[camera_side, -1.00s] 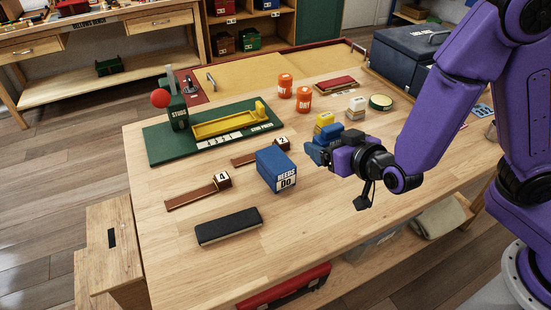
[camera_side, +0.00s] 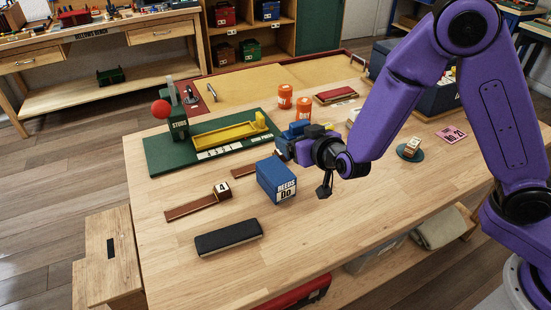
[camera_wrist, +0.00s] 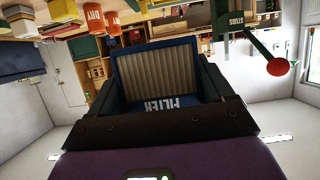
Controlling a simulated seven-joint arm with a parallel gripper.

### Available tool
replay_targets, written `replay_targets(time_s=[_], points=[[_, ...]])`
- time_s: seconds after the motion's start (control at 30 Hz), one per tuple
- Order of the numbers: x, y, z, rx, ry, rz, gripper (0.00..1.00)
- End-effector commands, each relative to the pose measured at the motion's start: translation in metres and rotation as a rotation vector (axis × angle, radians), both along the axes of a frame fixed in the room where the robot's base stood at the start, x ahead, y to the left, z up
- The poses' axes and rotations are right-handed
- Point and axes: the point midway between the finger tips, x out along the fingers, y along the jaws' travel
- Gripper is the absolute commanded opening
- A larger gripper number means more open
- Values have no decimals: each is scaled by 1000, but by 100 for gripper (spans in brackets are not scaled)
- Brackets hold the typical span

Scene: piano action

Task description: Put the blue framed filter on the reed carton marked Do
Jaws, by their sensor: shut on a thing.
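The blue reed carton marked Do (camera_side: 274,182) stands upright on the bench, with nothing on its top. My gripper (camera_side: 289,149) is just behind and to the right of the carton's top, slightly above it and apart from it. It is shut on the blue framed filter (camera_wrist: 160,70), whose pleated grey face and FILTER lettering fill the middle of the wrist view. In the side view the filter (camera_side: 298,128) is a small blue patch, partly hidden by my gripper.
The green stud press (camera_side: 170,155) with its yellow tray lies behind. Orange tins (camera_side: 304,107) stand behind.

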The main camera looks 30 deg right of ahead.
Motion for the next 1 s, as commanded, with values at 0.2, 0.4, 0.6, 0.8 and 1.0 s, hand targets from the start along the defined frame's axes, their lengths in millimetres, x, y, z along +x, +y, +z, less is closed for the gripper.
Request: replay_targets(time_s=[0.2,0.4,0.6,0.8,1.0], points=[[31,13,-26,-2,3,-2,49],[51,21,-51,-2,1,-1,49],[60,26,-62,-1,0,-2,49],[65,28,-81,-3,3,-1,49],[65,28,-98,-1,0,0,49]])
